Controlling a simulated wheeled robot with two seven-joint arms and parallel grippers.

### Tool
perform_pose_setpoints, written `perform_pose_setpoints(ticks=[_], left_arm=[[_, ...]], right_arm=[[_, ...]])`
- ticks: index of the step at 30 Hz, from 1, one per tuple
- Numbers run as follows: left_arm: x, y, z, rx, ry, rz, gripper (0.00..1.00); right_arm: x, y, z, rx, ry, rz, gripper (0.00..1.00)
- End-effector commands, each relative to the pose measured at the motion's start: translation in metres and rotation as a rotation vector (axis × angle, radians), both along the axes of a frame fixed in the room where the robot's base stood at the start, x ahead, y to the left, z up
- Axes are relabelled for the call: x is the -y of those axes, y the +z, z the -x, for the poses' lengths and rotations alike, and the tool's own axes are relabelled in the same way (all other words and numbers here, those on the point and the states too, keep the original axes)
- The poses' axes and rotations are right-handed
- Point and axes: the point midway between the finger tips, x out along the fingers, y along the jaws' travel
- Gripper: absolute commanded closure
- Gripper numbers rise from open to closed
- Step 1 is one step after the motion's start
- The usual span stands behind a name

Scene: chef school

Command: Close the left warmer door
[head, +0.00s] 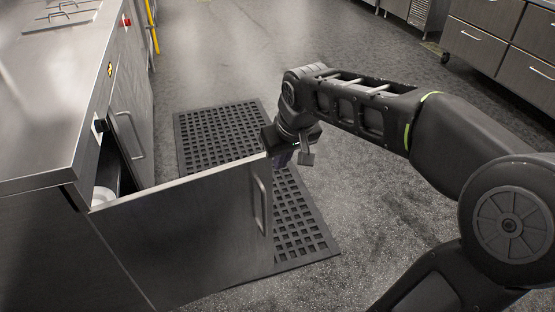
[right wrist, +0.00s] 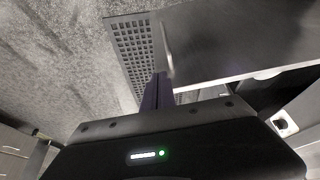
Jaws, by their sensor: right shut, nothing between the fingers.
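The left warmer door (head: 180,235) stands wide open, swung out from the near end of the steel warmer cabinet (head: 45,120). Its vertical bar handle (head: 260,207) is near the free edge. My right gripper (head: 281,159) is at the top of that free edge, on the door's far side; its fingers are partly hidden behind the edge. In the right wrist view the fingers (right wrist: 157,92) are shut and empty, close beside the door panel (right wrist: 235,40). I cannot tell whether they touch it. My left gripper is in neither view.
The other warmer door (head: 130,125) is farther along the cabinet and looks nearly closed. White dishware (head: 103,196) shows inside the opening. A black perforated mat (head: 215,140) lies on the floor under the door. Drawer units (head: 500,50) stand at the back right; open floor lies between.

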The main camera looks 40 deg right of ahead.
Motion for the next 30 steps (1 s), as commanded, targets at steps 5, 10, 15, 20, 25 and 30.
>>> perform_pose_setpoints(ticks=[5,10,15,20,25,30], left_arm=[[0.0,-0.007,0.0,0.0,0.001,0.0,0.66],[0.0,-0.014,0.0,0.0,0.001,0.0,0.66],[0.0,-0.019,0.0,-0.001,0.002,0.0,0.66],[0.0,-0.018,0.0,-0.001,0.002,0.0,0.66],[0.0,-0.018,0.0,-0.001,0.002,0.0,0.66],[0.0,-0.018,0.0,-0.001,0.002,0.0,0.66]], right_arm=[[0.001,-0.028,-0.009,-0.004,0.0,-0.002,1.0],[0.004,-0.061,-0.021,-0.005,0.0,-0.002,1.0],[0.007,-0.085,-0.037,-0.002,0.001,-0.001,1.0],[0.012,-0.083,-0.06,-0.001,0.001,-0.002,1.0],[0.014,-0.082,-0.07,0.0,0.0,0.0,1.0],[0.014,-0.082,-0.071,0.0,0.0,0.0,1.0]])
